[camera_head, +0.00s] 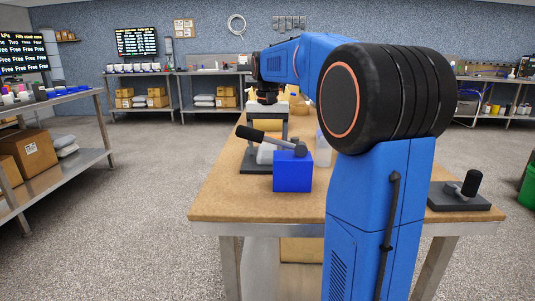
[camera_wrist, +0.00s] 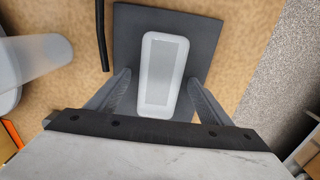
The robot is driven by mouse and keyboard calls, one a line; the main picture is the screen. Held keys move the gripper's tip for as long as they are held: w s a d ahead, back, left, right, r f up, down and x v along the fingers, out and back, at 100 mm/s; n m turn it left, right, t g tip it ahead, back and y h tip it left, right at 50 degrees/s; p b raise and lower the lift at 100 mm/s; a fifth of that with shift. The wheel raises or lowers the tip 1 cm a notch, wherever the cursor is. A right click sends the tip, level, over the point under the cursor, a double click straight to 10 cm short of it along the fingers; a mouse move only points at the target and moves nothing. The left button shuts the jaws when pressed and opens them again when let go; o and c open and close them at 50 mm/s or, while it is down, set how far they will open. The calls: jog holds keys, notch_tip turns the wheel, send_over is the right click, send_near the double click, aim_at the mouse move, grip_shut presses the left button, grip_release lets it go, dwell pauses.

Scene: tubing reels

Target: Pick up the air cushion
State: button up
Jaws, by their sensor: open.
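The air cushion, a pale translucent rounded pillow shape (camera_wrist: 160,75), lies on a dark grey plate (camera_wrist: 205,40) in the wrist view. My gripper (camera_wrist: 161,92) is open, with one grey finger on each side of the cushion and a gap to it on both sides. I cannot tell the height of the fingertips above the plate.
A translucent container (camera_wrist: 38,62) is at left in the wrist view. A black-knobbed fixture (camera_head: 461,194) sits at the table's right.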

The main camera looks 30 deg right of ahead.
jog(key=c, duration=1.1)
jog(key=shift+r, duration=0.1)
